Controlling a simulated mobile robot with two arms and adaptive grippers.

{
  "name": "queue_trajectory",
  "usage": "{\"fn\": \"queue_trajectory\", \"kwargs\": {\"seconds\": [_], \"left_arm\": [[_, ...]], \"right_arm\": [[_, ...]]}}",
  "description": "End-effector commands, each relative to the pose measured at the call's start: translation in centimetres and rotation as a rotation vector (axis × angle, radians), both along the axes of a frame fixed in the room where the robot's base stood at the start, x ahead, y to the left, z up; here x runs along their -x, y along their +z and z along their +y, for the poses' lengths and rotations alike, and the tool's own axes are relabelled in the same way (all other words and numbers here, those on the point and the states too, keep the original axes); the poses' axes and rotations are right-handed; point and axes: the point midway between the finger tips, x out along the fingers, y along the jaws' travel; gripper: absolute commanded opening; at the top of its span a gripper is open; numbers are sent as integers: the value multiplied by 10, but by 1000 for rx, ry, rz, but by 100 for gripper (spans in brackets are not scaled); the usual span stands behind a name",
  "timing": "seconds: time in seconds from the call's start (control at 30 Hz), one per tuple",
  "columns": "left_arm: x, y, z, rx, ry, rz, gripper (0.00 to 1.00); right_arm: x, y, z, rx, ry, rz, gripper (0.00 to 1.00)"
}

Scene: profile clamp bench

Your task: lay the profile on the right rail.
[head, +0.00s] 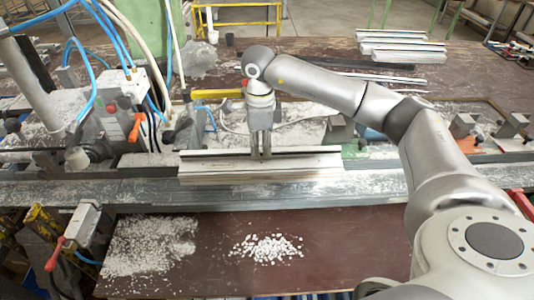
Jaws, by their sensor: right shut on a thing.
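A pale, ridged profile (215,168) lies lengthwise across the middle of the head view. My right gripper (262,156) reaches down from above and is shut on its upper edge near the middle, hiding a small part of it. The profile is over the long grey rail (375,184) that runs across the bench, roughly parallel to it. I cannot tell whether its underside touches the rail or is slightly above it. My left gripper is not in view.
A clamp machine (115,110) with blue hoses and an orange knob stands at the left. More profiles (400,45) are stacked at the back right. White chips (267,247) lie on the brown board in front. Small metal blocks (463,125) stand at the right.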

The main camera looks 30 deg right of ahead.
Motion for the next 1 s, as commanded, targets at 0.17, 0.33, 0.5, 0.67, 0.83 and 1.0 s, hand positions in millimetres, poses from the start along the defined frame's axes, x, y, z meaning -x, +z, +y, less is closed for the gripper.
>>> {"fn": "queue_trajectory", "kwargs": {"seconds": [0.17, 0.33, 0.5, 0.67, 0.83, 1.0], "left_arm": [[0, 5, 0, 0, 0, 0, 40], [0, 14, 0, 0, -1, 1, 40], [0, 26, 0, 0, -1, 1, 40], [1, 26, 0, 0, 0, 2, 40], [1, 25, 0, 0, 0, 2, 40], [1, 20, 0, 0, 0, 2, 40]], "right_arm": [[1, -9, -8, -3, 0, -3, 0], [4, -21, -18, -1, -1, 0, 0], [3, -42, -16, -2, 1, 0, 0], [3, -50, -16, -2, 1, -4, 0], [3, -50, -16, -2, 0, -4, 0], [3, -55, -16, -2, 0, -4, 0]]}}
